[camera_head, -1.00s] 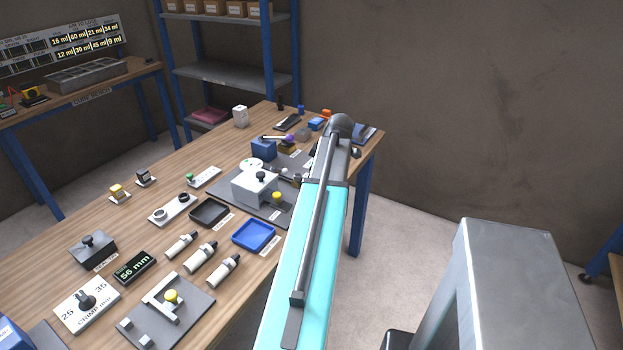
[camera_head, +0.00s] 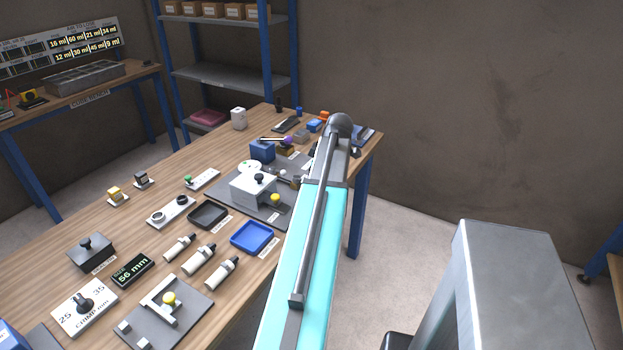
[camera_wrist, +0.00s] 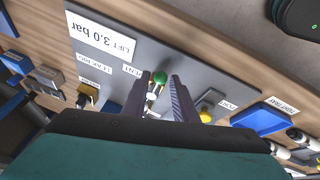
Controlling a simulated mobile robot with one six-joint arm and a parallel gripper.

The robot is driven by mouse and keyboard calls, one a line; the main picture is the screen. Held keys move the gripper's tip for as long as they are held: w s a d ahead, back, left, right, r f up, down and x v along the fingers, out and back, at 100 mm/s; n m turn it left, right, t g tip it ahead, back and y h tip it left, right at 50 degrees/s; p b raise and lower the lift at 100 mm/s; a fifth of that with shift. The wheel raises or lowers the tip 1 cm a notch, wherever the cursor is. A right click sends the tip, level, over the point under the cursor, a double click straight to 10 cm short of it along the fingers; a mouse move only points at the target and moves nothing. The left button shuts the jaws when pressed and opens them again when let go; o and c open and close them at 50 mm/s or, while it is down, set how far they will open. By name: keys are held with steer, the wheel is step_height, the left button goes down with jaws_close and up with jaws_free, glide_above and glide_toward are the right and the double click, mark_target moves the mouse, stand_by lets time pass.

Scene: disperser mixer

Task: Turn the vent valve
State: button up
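In the wrist view, a small green ball knob (camera_wrist: 160,78) on a short pale stem stands on a grey plate (camera_wrist: 190,62). A small label reading VENT (camera_wrist: 132,70) lies beside it, so I take it as the vent valve's handle. My gripper (camera_wrist: 160,84) is open. Its two dark fingers lie to the left and right of the knob and stem in the picture, with visible gaps on both sides. I cannot tell how deep the knob sits between them.
A yellow knob (camera_wrist: 206,115) stands just right of the fingers, and a yellow-and-black part (camera_wrist: 88,92) stands to the left. A blue tray (camera_wrist: 262,119) is farther right. A label reads LIFT 3.0 bar (camera_wrist: 100,38). The grey mixer housing (camera_head: 252,188) stands left of my arm.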

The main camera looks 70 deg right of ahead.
steer(key=b+v, duration=0.2)
steer(key=v, duration=1.1)
steer(key=shift+s, duration=0.1)
stand_by(0.5)
